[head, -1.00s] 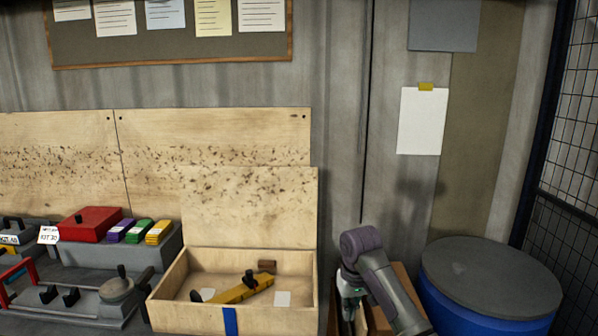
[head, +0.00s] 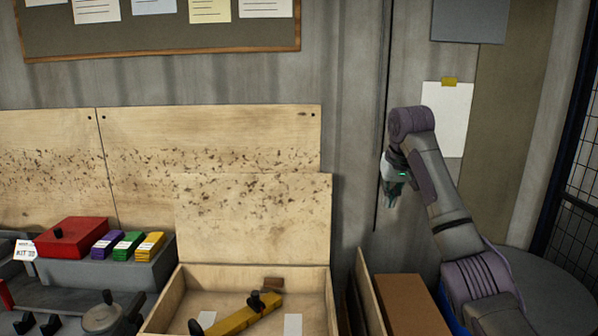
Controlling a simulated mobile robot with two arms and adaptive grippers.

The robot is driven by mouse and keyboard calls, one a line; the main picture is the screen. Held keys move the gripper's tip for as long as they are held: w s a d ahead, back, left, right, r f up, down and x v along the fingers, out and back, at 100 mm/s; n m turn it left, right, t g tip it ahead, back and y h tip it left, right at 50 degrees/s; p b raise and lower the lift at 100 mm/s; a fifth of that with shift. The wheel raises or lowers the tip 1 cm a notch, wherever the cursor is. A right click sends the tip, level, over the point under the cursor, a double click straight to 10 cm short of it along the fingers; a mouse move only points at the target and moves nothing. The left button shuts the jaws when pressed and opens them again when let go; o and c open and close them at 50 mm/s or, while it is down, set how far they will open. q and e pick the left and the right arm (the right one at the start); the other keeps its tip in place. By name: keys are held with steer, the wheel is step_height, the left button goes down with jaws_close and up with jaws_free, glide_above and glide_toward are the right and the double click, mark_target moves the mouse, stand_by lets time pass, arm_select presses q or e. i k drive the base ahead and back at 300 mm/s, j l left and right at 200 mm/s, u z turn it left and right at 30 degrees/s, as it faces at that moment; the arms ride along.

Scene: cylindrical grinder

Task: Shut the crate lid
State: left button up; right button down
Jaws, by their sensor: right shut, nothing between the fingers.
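The wooden crate (head: 178,290) stands at the lower middle of the head view, its front cut off by the bottom edge. Its lid (head: 253,218) stands open and upright at the crate's back edge. A yellow tool (head: 240,316) with black parts lies inside, with white labels and a small brown block. My right gripper (head: 391,196) is shut and empty, pointing down in the air to the right of the lid. It is apart from the lid. My left gripper is not in view.
A brown box (head: 408,305) stands right of the crate, below my right arm. A blue drum with a grey top (head: 540,285) is partly hidden by that arm. A red box (head: 72,237) and several coloured blocks (head: 127,244) stand at left.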

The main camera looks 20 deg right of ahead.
mark_target(284, 219)
steer(key=i, duration=1.45)
